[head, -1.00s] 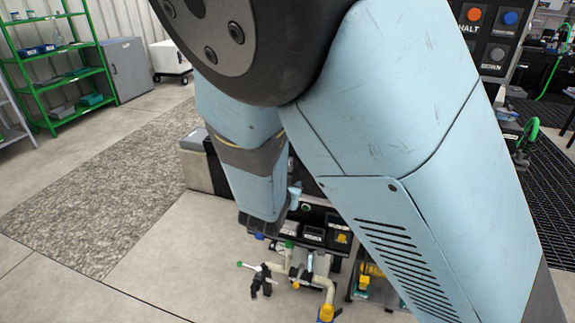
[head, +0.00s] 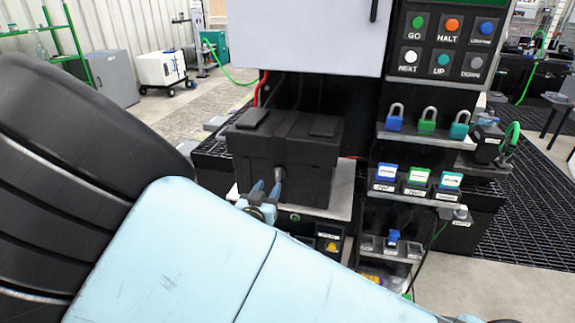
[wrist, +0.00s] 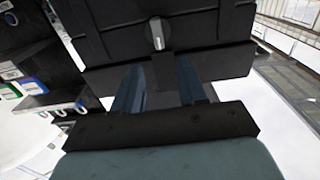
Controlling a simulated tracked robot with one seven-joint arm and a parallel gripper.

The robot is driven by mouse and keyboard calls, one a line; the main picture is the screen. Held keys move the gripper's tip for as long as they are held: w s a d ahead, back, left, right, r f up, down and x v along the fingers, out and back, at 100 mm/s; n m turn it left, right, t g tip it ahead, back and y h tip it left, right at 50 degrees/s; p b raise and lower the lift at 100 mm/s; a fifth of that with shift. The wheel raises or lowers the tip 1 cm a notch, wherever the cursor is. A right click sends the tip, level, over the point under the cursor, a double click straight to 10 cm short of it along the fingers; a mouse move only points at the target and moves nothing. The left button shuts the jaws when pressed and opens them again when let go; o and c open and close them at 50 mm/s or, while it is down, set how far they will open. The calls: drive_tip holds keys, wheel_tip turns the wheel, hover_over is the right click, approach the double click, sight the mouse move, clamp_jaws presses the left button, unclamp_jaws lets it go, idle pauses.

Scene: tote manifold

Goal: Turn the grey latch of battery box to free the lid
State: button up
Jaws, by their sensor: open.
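The battery box (head: 290,150) is a black box with a flat lid, standing on a grey shelf under a pale cabinet. Its grey latch (head: 279,173) is a small knob on the front face. In the wrist view the latch (wrist: 157,33) sits near the top centre, its grip lying roughly upright in the picture. My gripper (head: 266,187) is open and empty in front of the box. In the wrist view my gripper's two blue fingers (wrist: 160,78) point towards the box, one to each side of the latch's line, and show no grip on it.
A button panel (head: 450,45) stands right of the box. Below it are shelves with padlocks (head: 427,120) and several coloured-top blocks (head: 417,178). A pale cabinet (head: 305,35) hangs above and behind the box. Red cables (head: 262,90) run beside it.

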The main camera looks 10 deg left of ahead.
sight(277, 172)
drive_tip(key=w, duration=0.7)
drive_tip(key=shift+w+d, duration=0.2)
drive_tip(key=shift+d, duration=0.1)
drive_tip(key=shift+c, duration=0.2)
clamp_jaws()
